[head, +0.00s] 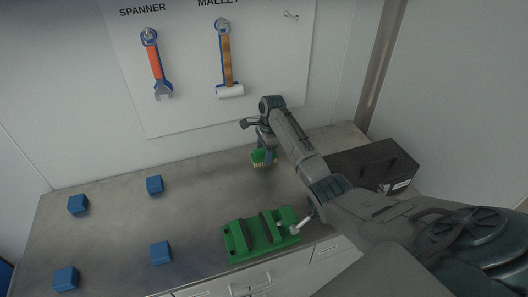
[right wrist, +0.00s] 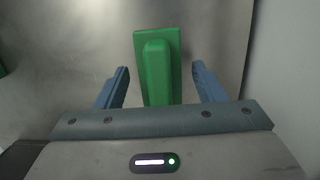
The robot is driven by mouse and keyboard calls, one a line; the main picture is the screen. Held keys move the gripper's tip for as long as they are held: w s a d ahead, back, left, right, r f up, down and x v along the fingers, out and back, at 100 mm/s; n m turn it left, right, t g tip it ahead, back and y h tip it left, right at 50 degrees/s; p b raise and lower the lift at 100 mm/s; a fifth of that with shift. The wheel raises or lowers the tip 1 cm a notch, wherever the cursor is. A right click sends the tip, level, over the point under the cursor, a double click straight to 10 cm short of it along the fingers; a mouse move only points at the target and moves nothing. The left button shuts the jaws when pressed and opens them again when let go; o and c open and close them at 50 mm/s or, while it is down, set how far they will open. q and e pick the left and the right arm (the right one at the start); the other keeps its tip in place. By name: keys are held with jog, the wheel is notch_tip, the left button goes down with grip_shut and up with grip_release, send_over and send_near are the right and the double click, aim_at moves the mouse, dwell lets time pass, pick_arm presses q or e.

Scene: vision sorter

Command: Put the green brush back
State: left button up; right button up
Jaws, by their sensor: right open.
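The green brush (head: 263,157) lies on the metal bench near the back board, partly hidden by my right gripper (head: 258,133). In the right wrist view the brush (right wrist: 158,62) shows a flat green body with a raised green handle along its middle. My right gripper (right wrist: 160,82) is open, with one blue finger on each side of the brush and a gap on both sides. It does not hold the brush. My left gripper is not in view.
A white board (head: 190,75) holds a spanner (head: 156,65) and a mallet (head: 226,60), with an empty hook (head: 291,16) at its right. Blue cubes (head: 155,185) stand on the bench (head: 120,225). A green vise (head: 235,243) and a black box (head: 375,165) flank my right arm.

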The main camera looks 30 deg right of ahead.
jog(key=r+p, duration=0.1)
jog(key=p, duration=0.1)
jog(key=r+p, duration=0.4)
jog(key=shift+d+r, duration=0.15)
jog(key=shift+d, duration=0.15)
notch_tip(320, 180, up, 7)
jog(key=d, duration=0.1)
jog(key=shift+s, duration=0.15)
jog(key=shift+f, duration=0.2)
dwell(0.7)
